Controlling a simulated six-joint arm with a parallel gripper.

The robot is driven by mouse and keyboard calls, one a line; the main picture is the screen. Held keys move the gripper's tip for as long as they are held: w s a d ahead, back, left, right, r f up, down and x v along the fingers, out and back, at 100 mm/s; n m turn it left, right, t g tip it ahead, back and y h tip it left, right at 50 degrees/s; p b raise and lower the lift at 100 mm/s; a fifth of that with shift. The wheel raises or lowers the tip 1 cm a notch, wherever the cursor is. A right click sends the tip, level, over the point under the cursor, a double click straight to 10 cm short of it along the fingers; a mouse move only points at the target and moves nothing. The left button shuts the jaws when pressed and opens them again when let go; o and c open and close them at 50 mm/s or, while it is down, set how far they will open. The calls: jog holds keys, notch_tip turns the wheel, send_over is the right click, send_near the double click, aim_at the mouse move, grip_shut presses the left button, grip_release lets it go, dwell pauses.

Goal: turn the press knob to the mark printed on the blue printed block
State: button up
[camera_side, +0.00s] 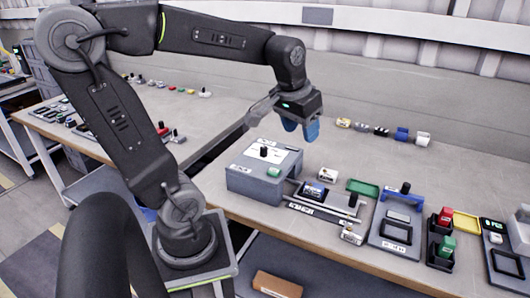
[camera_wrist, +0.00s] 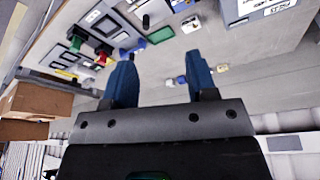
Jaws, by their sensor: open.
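The grey press box (camera_side: 262,178) stands on the bench, with a black knob (camera_side: 264,152) upright on its pale labelled top. A green button (camera_side: 273,172) sits near its front right. In the wrist view my gripper (camera_wrist: 161,72) is also open and empty. A corner of the press box (camera_wrist: 236,12) shows at the top right there.
Several small blocks, one blue (camera_side: 402,134), line the bench's back. Bare bench lies between.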

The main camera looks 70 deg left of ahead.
jog(key=w+a+f+n+g, duration=0.25)
jog(key=a+n, duration=0.25)
jog(key=a, duration=1)
jog(key=n+h, duration=0.1)
jog(key=n, duration=0.1)
send_over(264, 147)
notch_tip(264, 147, down, 5)
jog(key=shift+g, duration=0.35)
notch_tip(264, 147, down, 13)
jog(key=shift+s+d+f, duration=0.1)
jog(key=shift+f, duration=0.05)
jog(key=c, duration=0.9)
